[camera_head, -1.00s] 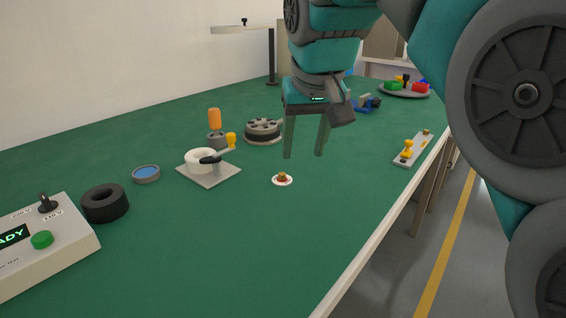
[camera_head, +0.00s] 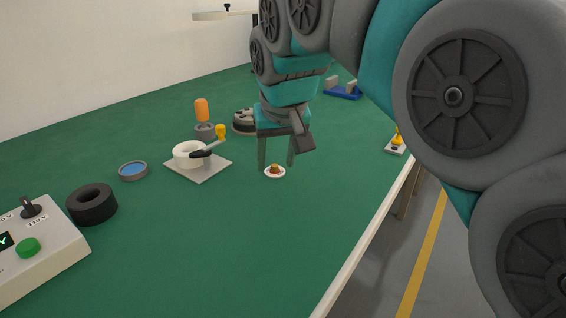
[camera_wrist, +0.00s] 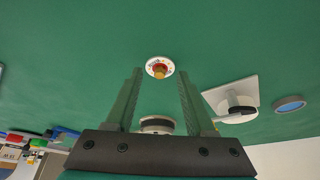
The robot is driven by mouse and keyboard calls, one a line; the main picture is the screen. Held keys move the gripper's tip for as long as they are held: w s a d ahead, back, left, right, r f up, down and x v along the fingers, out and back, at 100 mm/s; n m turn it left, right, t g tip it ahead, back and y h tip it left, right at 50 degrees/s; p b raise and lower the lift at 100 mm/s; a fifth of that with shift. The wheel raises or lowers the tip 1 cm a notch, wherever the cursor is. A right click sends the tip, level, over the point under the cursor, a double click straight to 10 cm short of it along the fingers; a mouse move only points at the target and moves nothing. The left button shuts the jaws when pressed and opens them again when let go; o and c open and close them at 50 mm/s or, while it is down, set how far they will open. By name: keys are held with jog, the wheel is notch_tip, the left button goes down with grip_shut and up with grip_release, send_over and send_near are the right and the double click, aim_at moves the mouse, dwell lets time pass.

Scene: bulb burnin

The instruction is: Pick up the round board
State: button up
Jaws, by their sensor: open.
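The round board (camera_head: 275,172) is a small white disc with a red and yellow part on its middle. It lies flat on the green table. It also shows in the wrist view (camera_wrist: 159,68), centred just beyond the fingertips. My gripper (camera_head: 276,165) is open and empty, fingers pointing down, close above the board. In the wrist view, my gripper (camera_wrist: 158,75) has its two fingers well apart, one on each side of the board's line. No finger visibly touches the board.
A grey plate with a white ring and a lever clamp (camera_head: 198,168) stands left of the board. A blue-topped disc (camera_head: 133,170), a black ring (camera_head: 91,204) and a control box (camera_head: 45,250) lie farther left. The table in front of the board is clear to its edge.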

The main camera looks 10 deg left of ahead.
jog(key=shift+w+a+f, duration=0.1)
jog(key=shift+w+f, duration=0.1)
jog(key=shift+f, duration=0.25)
jog(key=shift+c, duration=0.2)
grip_shut()
